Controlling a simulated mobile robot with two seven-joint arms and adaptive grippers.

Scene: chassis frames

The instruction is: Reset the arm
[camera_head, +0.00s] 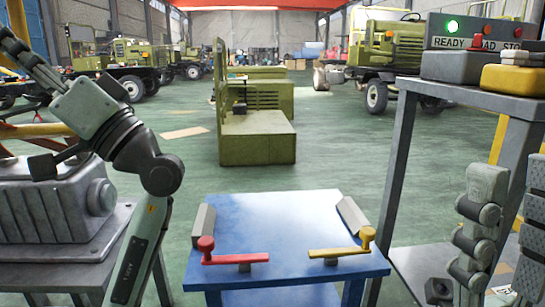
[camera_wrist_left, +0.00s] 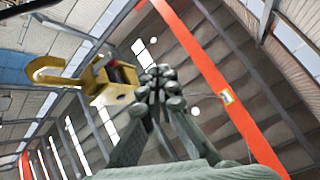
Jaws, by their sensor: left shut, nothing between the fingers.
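My left arm (camera_head: 137,150) rises from the lower left of the head view, bends, and runs up to the upper left edge. My left gripper (camera_wrist_left: 160,85) shows in the left wrist view, pointing up toward the ceiling. Its fingers are shut together with nothing between them. Its fingertips do not show clearly in the head view. My right arm (camera_head: 478,230) is folded at the lower right of the head view, and its gripper cannot be made out.
A blue table (camera_head: 285,215) with a red handle (camera_head: 235,258) and a yellow handle (camera_head: 340,251) stands in front. A grey casing (camera_head: 50,205) sits on the left bench, near my left arm. A grey rack (camera_head: 400,150) stands right. A yellow hook (camera_wrist_left: 55,72) hangs overhead.

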